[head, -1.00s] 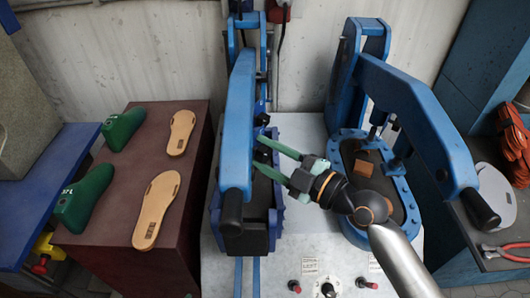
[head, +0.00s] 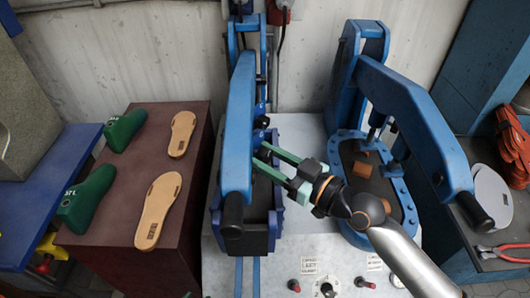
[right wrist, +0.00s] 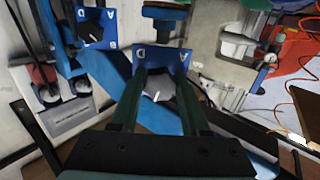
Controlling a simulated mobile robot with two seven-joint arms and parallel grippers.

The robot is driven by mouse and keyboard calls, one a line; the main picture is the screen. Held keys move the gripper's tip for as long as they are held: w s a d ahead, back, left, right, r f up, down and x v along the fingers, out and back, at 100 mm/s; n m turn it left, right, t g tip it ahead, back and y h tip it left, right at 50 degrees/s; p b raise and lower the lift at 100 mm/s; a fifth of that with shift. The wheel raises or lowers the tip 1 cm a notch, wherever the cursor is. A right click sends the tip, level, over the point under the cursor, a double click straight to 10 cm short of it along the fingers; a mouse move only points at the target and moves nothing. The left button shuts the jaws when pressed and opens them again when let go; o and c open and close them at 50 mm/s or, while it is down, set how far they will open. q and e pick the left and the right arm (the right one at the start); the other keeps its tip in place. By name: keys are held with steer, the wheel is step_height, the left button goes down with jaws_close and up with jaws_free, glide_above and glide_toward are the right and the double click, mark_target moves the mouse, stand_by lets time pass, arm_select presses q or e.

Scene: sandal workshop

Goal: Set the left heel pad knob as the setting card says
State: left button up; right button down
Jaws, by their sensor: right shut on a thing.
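My right gripper (head: 262,153) reaches the right side of the blue press at the left of the machine. In the right wrist view its two green fingers are shut on a grey knob (right wrist: 158,88) with a white pointer mark. The knob sits on a blue plate (right wrist: 178,58) with letters D and A readable. The fingers hide part of the plate and its other letters. A second lettered blue plate with a dark knob (right wrist: 91,31) is at upper left. I cannot make out a setting card for certain. My left gripper is not in view.
The right press (head: 425,120) stands beside my right arm, with brown blocks (head: 362,169) on its bed. Green lasts (head: 88,197) and tan insoles (head: 158,209) lie on the brown bench at left. Small labels and knobs (head: 326,289) line the front panel.

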steer(key=m+p, duration=0.1)
steer(key=m, duration=0.4)
steer(key=shift+m, duration=0.4)
stand_by(0.4)
steer(key=shift+c, duration=1.9)
jaws_free()
steer(key=shift+d, duration=0.1)
steer(key=b+v, duration=0.4)
steer(key=v, duration=0.8)
steer(key=shift+s, duration=0.25)
